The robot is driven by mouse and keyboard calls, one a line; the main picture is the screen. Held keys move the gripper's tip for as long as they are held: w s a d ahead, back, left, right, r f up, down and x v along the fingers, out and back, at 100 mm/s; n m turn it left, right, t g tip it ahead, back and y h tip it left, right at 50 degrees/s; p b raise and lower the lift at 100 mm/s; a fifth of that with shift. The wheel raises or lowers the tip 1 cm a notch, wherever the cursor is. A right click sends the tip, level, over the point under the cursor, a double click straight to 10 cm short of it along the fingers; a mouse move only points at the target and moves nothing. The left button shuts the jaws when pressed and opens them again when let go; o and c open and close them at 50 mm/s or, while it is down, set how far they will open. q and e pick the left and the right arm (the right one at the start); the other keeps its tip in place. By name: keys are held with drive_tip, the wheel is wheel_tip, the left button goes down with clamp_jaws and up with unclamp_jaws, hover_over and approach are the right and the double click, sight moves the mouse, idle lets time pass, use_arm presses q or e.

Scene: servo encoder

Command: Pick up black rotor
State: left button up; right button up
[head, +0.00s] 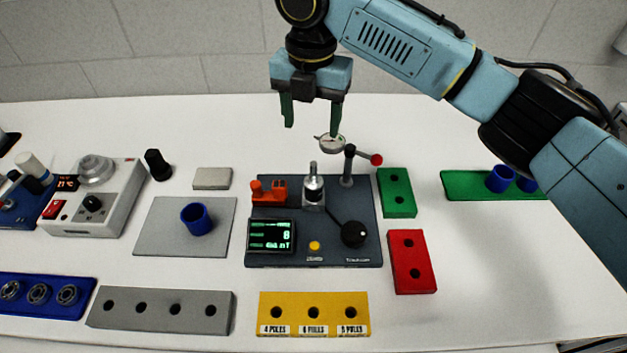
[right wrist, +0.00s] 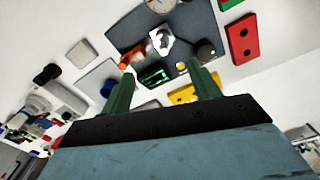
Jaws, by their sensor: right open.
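A small black cylindrical piece (head: 157,165), which looks like the black rotor, stands on the white table right of the heater box; in the right wrist view it lies at the left (right wrist: 46,74). My right gripper (head: 312,128) is open and empty, pointing down above the back of the dark test stand (head: 265,215), well to the right of the black piece. Its two green fingers also show in the right wrist view (right wrist: 162,78), apart with nothing between them. My left gripper is not in view.
The test stand carries a dial gauge (head: 332,144), a red-tipped lever and a black knob. A heater box (head: 125,215), a grey plate (head: 160,240) with a blue cup, and a light grey block (head: 212,178) surround the black piece. Yellow, green and red hole blocks stand nearby. The table's back is clear.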

sight(314, 163)
wheel_tip(314, 163, down, 8)
drive_tip(key=shift+d, duration=0.1)
drive_tip(key=f, duration=0.5)
drive_tip(key=shift+s+d, duration=0.1)
drive_tip(key=shift+s, duration=0.25)
clamp_jaws()
